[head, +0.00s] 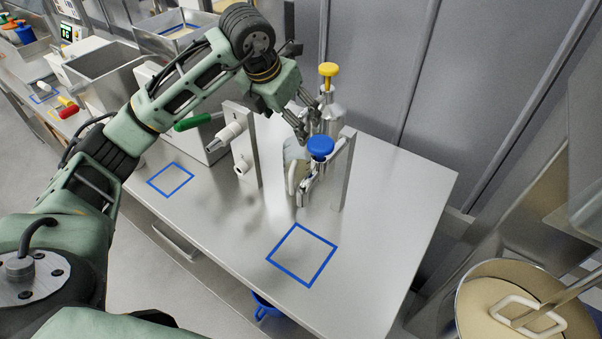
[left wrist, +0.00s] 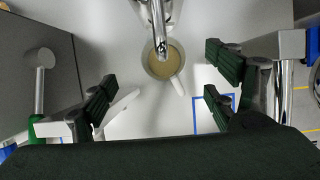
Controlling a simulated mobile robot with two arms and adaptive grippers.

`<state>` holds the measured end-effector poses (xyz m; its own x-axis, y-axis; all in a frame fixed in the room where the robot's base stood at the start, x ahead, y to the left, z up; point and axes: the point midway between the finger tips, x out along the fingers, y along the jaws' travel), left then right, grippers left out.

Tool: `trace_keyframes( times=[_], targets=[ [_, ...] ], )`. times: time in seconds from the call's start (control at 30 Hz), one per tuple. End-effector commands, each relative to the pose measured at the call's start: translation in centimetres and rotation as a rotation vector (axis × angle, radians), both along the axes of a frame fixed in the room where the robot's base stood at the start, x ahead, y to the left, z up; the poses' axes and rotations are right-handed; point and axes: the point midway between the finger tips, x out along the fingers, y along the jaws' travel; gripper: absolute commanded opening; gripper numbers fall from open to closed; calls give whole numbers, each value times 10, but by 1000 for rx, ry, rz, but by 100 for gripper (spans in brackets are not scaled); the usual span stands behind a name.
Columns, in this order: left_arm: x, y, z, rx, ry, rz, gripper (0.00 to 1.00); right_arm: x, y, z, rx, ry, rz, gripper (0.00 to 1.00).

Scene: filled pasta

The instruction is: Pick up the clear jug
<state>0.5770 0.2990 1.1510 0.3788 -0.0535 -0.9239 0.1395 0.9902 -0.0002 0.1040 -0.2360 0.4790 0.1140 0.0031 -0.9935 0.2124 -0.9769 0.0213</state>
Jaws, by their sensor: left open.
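The clear jug (head: 294,152) stands on the steel table below a metal spout, partly hidden in the head view by my left gripper and the blue-topped dispenser. In the left wrist view the jug (left wrist: 161,68) is seen from above as a round rim with beige liquid inside. Its pale handle (left wrist: 178,87) points down toward the camera's lower edge. My left gripper (head: 302,122) is open and above the jug. In the left wrist view its fingers (left wrist: 165,88) are spread wide on either side, with nothing between them touching the jug. My right gripper is not in view.
A blue-knobbed dispenser (head: 320,147) and a yellow-knobbed dispenser (head: 328,72) stand close by. An upright steel plate (head: 343,170) and a panel with white nozzles (head: 233,130) flank the jug. A blue square outline (head: 318,272) marks clear table in front. A pot (head: 480,310) sits at lower right.

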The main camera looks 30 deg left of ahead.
Motion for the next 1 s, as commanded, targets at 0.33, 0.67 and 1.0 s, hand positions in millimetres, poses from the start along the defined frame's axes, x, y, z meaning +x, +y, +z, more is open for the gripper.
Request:
trace_keyframes(
  times=[0.33,0.67,1.0],
  targets=[
    [0,0,-43,0,0,0,80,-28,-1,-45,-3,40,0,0],
    [9,-2,-67,0,4,0,80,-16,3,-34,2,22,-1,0],
    [24,-9,-110,-2,3,0,80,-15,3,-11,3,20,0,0]
  ],
)
